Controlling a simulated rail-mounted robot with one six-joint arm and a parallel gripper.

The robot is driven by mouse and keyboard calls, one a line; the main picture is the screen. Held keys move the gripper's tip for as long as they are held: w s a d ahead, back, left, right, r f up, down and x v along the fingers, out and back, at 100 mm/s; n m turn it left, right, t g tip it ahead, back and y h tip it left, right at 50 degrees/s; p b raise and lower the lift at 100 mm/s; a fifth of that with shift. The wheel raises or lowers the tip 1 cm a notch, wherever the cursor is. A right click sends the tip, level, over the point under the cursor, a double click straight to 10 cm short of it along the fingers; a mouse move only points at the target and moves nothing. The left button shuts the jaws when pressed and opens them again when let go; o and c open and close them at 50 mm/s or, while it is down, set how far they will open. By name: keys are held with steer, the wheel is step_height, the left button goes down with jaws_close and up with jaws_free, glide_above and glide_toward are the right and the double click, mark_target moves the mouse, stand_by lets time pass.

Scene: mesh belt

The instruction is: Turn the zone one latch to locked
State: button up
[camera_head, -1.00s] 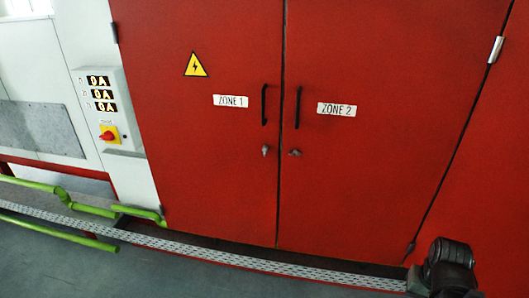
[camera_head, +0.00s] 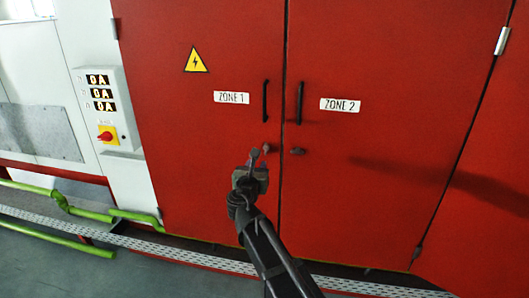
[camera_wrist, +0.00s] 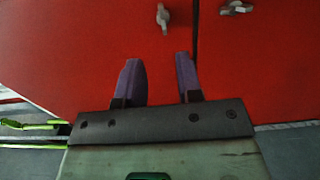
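The zone one latch (camera_head: 265,147) is a small grey metal knob on the left red door (camera_head: 215,150), below that door's black handle. In the wrist view the zone one latch (camera_wrist: 163,18) stands close to upright, just beyond the fingertips and slightly right of the middle of their gap. My gripper (camera_head: 259,157) is in front of the lower left door in the head view. In the wrist view my gripper (camera_wrist: 158,60) is open, its two purple fingers apart with nothing between them. The latch looks clear of both fingers.
The zone two latch (camera_wrist: 236,8) lies nearly sideways on the right door, close to the right finger's side. Black handles (camera_head: 265,101) rise above the latches. A panel with a red switch (camera_head: 107,135) is at left. Green pipes (camera_head: 60,200) and a perforated strip (camera_head: 180,251) run low.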

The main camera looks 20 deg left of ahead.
mark_target(265, 148)
steer(key=x, duration=1.1)
steer(key=shift+d, duration=0.2)
jaws_close()
steer(key=shift+m, duration=0.4)
steer(key=m, duration=0.3)
steer(key=shift+d+m, duration=0.1)
steer(key=shift+m, duration=0.2)
steer(key=m, duration=0.4)
steer(key=shift+f+m, duration=0.1)
steer(key=shift+m, duration=0.2)
steer(key=m, duration=0.4)
steer(key=shift+d, duration=0.1)
steer(key=shift+f+m, duration=0.15)
steer(key=shift+m, duration=2.35)
